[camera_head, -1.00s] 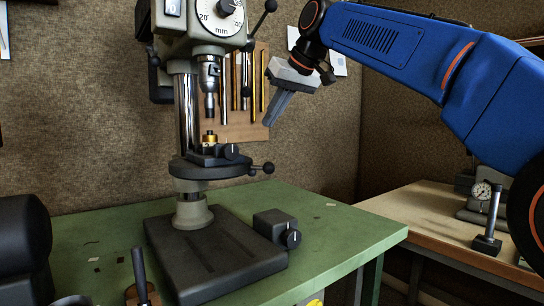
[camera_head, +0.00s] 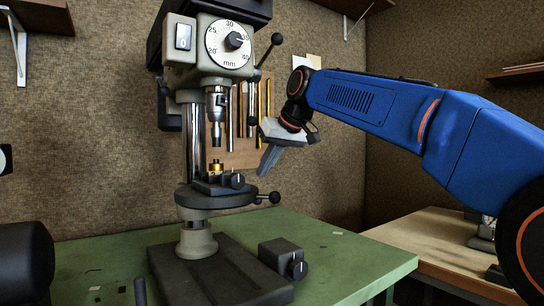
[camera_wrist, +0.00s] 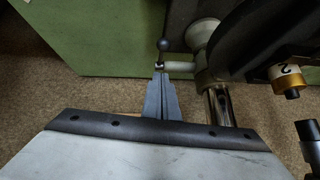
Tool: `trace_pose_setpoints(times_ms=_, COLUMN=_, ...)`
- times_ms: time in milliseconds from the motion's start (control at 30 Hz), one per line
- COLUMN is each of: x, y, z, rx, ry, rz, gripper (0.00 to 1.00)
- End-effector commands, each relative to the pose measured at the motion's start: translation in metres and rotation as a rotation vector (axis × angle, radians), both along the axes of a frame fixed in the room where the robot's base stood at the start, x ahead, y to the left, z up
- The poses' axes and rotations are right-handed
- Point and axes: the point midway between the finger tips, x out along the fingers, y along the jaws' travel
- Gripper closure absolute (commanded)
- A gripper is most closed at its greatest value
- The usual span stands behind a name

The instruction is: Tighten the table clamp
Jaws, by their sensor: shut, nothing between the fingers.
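In the wrist view the lever's ball (camera_wrist: 164,44) shows just beyond the fingertips, near a pale stub coming off the column collar. My gripper (camera_head: 263,172) is shut and empty, its grey fingers pointing down, a little above the lever and to the right of the brass workpiece (camera_head: 215,167). The shut fingers also show in the wrist view (camera_wrist: 160,76). I cannot tell the exact gap between fingertips and lever.
The drill chuck (camera_head: 216,130) hangs above the workpiece. The drill press base (camera_head: 215,275) stands on the green bench (camera_head: 335,245), with a dark box with a knob (camera_head: 283,258) at its right. Rods hang on a wall board (camera_head: 240,158) behind. A wooden bench (camera_head: 440,235) stands at the right.

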Motion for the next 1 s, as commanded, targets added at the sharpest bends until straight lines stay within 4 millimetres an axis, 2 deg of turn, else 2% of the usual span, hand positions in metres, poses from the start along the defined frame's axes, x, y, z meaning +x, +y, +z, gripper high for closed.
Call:
trace_pose_setpoints(times_ms=100, x=0.01, y=0.009, z=-0.016, rx=-0.001, ry=0.001, rz=0.0, gripper=1.0)
trace_pose_setpoints(times_ms=400, x=0.003, y=0.009, z=-0.048, rx=0.0, ry=0.0, rz=0.001, gripper=1.0)
trace_pose_setpoints(times_ms=1000, x=0.002, y=0.008, z=-0.054, rx=0.001, ry=-0.001, rz=0.0, gripper=1.0)
